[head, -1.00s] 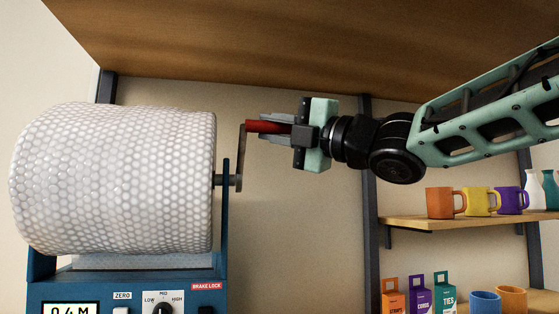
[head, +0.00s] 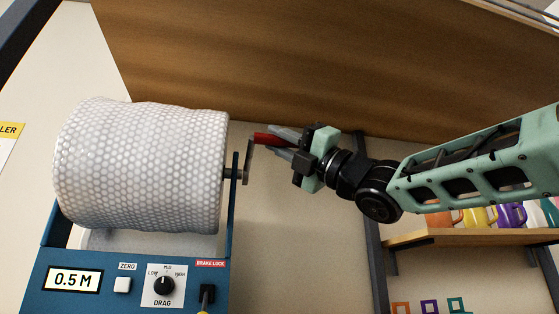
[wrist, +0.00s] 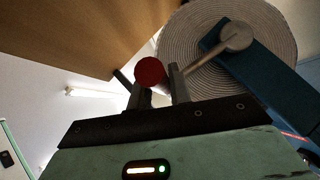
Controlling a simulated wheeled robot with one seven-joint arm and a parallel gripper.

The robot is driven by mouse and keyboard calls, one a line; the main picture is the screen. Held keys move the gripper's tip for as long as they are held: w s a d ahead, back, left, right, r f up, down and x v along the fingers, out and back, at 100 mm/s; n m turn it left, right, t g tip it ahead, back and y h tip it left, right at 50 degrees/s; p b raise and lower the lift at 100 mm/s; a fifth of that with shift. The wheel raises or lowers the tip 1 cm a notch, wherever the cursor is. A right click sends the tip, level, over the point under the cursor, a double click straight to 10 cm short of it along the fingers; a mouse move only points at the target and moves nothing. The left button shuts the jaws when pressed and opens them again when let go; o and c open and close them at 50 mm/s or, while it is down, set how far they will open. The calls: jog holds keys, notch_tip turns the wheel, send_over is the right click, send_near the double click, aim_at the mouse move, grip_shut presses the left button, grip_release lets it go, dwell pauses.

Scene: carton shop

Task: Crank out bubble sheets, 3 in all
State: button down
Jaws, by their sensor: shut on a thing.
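A large white bubble-wrap roll (head: 145,165) sits on a blue dispenser (head: 200,250) at left in the head view. A crank arm (head: 248,162) with a red handle (head: 266,139) is on the roll's right side. My gripper (head: 283,143) is shut on the red handle, coming from the right. In the wrist view the handle's round red end (wrist: 149,72) shows between the fingers, with the roll's end (wrist: 270,35) behind.
The panel has a white ZERO button (head: 122,285), a DRAG knob (head: 164,286) near MID, and a brake lock switch (head: 207,293). A shelf (head: 450,237) with coloured mugs stands at right. A wooden panel (head: 270,60) is above.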

notch_tip(320, 180, down, 6)
jog(key=n+g+y+b, duration=0.2)
jog(key=n+g+b, duration=0.4)
jog(key=b, duration=0.3)
jog(key=shift+w+n, duration=0.3)
jog(key=shift+n, duration=0.4)
jog(key=shift+f, duration=0.1)
